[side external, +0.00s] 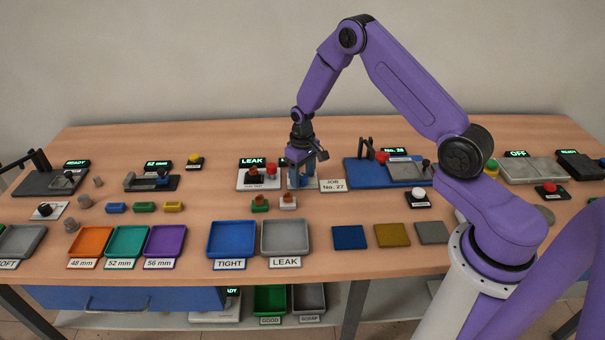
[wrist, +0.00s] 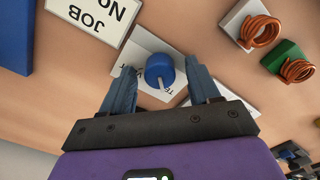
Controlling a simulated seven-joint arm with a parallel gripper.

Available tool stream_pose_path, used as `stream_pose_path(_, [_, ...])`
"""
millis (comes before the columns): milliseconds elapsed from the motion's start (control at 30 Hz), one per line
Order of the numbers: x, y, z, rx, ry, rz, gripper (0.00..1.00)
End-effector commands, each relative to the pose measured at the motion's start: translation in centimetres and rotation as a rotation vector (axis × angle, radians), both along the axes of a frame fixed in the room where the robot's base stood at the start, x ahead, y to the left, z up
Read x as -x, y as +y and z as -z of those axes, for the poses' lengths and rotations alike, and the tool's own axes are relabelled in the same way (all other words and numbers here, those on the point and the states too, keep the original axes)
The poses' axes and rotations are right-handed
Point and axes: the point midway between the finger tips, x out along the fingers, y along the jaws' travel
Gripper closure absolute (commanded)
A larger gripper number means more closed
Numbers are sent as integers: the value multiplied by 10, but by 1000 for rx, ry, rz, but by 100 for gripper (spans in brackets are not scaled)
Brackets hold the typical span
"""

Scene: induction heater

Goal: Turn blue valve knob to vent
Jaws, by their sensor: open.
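The blue valve knob (wrist: 160,70) sits on a white plate (wrist: 135,62) with partly hidden black lettering. A pale pointer bar on the knob points toward the bottom of the wrist view. My gripper (wrist: 163,78) is open, with one blue finger on each side of the knob; gaps show between fingers and knob. Whether the fingertips reach down to the knob's height I cannot tell. In the side external view my gripper (side external: 308,176) points down over the valve station, and it hides the knob there.
A "JOB No. 27" card (side external: 332,185) stands just right of my gripper. The LEAK display (side external: 252,162) is to its left. Copper coils on a white block (wrist: 262,30) and a green block (wrist: 288,62) lie nearby. A blue fixture board (side external: 365,175) is further right.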

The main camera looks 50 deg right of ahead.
Motion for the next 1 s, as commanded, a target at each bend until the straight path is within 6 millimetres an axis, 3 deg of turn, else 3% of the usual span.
stream_pose_path(100, [0,0,0,0,0,0,39])
stream_pose_path(267, [0,0,0,0,0,0,91])
stream_pose_path(300, [0,0,0,0,0,0,95])
stream_pose_path(667, [0,0,0,0,1,51,95])
stream_pose_path(1000, [0,0,-1,0,2,290,95])
